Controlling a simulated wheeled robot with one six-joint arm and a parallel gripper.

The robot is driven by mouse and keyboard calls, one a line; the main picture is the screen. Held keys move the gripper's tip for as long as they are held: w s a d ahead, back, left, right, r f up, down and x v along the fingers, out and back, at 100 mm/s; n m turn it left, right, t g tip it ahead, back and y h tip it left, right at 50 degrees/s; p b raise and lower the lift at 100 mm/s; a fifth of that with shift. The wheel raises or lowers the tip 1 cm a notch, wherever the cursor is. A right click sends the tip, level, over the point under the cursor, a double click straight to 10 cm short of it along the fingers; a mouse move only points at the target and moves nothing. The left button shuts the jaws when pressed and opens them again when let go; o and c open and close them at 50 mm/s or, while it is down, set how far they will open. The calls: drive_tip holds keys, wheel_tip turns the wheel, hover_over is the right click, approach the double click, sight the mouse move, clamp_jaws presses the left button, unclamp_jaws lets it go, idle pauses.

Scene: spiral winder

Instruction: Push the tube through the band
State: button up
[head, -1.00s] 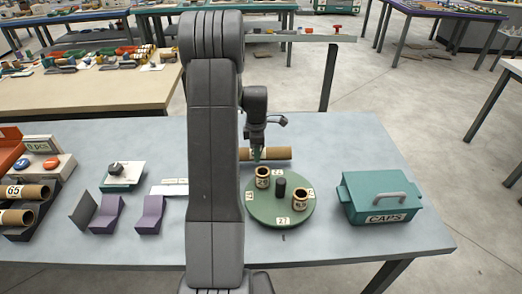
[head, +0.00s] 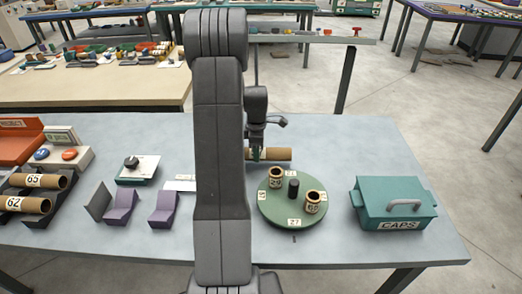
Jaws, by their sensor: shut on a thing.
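My gripper (head: 256,155) points down and is shut on a brown cardboard tube (head: 277,154). The tube lies level, left to right, behind the green turntable, and its left part is hidden behind my arm. I cannot make out a band; my arm covers the middle of the table. Two more brown tubes, labelled 65 (head: 40,181) and 62 (head: 30,204), lie in a dark rack at the left.
A green turntable (head: 292,222) carries two short upright tubes and a black post. A teal CAPS box (head: 396,208) stands right of it. Purple angled blocks (head: 122,209), a white knob panel (head: 137,169) and a button box (head: 60,157) stand left.

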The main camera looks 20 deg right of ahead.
drive_tip(key=shift+w+a, duration=0.25)
drive_tip(key=shift+a, duration=0.6)
drive_tip(key=shift+f+b, duration=0.35)
drive_tip(key=shift+f, duration=0.15)
drive_tip(key=o, duration=1.1)
wheel_tip(320, 180, up, 14)
drive_tip(key=shift+f+b, duration=0.1)
drive_tip(key=shift+b, duration=0.25)
drive_tip(key=shift+f, duration=0.1)
